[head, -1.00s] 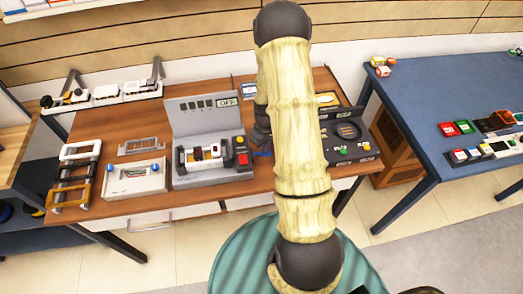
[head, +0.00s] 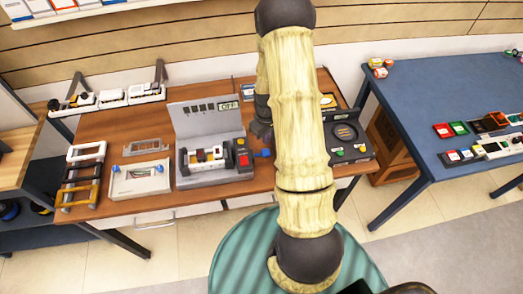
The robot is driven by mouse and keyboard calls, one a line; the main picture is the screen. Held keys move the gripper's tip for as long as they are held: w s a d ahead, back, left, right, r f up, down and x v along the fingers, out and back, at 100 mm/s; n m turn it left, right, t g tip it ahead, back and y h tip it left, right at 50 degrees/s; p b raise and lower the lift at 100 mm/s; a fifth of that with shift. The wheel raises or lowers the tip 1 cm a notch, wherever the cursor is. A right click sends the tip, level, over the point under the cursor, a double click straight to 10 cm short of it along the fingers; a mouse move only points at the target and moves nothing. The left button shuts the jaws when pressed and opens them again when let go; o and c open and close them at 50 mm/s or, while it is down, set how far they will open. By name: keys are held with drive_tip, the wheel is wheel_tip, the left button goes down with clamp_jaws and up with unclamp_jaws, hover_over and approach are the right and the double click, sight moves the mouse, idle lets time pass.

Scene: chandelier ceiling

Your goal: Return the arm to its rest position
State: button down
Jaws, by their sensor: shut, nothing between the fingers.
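My arm stands in the middle of the head view, pale with dark joints. It rises in front of the wooden table (head: 100,128). My gripper (head: 264,136) is the dark end partly showing at the left edge of the arm. It is shut and empty, above the table next to the grey machine, and the arm hides much of it.
The grey machine (head: 205,121) has a raised panel reading OFF, a red button and a blue knob (head: 262,153) at its right. A white tray (head: 140,183) and a rack (head: 83,172) stand left. A dark console (head: 345,150) stands right of my arm. A blue table (head: 420,90) is farther right.

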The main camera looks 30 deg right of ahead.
drive_tip(key=shift+r, duration=0.45)
drive_tip(key=s+a+r+m+t, duration=0.1)
drive_tip(key=s+a+r, duration=0.5)
drive_tip(key=r, duration=0.4)
drive_tip(key=s+a+r+m+t, duration=0.1)
drive_tip(key=s+a+r, duration=0.5)
drive_tip(key=r, duration=0.4)
drive_tip(key=shift+s+a+m+t, duration=0.3)
drive_tip(key=shift+a+m, duration=0.1)
drive_tip(key=shift+a, duration=0.35)
